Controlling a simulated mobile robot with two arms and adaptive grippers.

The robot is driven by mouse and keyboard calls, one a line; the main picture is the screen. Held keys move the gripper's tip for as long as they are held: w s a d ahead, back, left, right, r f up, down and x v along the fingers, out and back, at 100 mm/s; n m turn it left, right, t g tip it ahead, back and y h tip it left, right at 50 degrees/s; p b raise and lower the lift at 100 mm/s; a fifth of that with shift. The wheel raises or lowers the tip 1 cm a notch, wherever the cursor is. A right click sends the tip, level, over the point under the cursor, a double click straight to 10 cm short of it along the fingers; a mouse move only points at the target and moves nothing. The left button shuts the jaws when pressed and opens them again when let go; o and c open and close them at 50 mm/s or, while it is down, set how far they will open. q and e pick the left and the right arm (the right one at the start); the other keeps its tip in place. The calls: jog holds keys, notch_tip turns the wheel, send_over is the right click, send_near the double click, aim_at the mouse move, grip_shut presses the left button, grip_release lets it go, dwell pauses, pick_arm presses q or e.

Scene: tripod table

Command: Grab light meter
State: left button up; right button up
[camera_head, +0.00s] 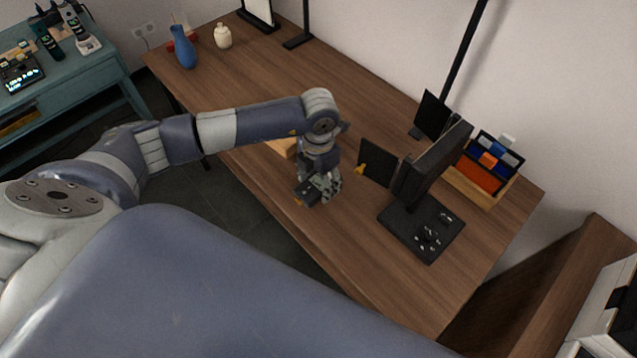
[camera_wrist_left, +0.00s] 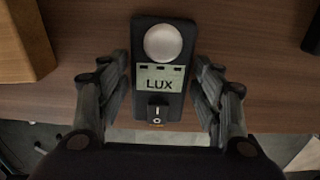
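The light meter (camera_wrist_left: 158,93) is a dark slab with a pale round dome, a screen reading LUX and a small switch. It is upright in the left wrist view, between the two fingers of my left gripper (camera_wrist_left: 164,75). The fingers flank its sides with what look like narrow gaps, so the gripper looks open around it. In the head view, my left gripper (camera_head: 323,190) points down near the table's front edge, and the dark meter (camera_head: 308,192) shows partly beside its fingers. My right gripper is not in view.
The wooden table (camera_head: 345,245) has a light wooden block (camera_head: 283,146) behind my left wrist. A monitor stand on a black base (camera_head: 424,228) and an organizer box (camera_head: 482,174) stand to the right. A blue vase (camera_head: 184,48) stands far left. Table is bare in front.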

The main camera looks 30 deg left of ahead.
pick_arm(q)
jog(key=c, duration=0.6)
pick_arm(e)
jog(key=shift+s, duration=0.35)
pick_arm(q)
jog(key=shift+r, duration=0.1)
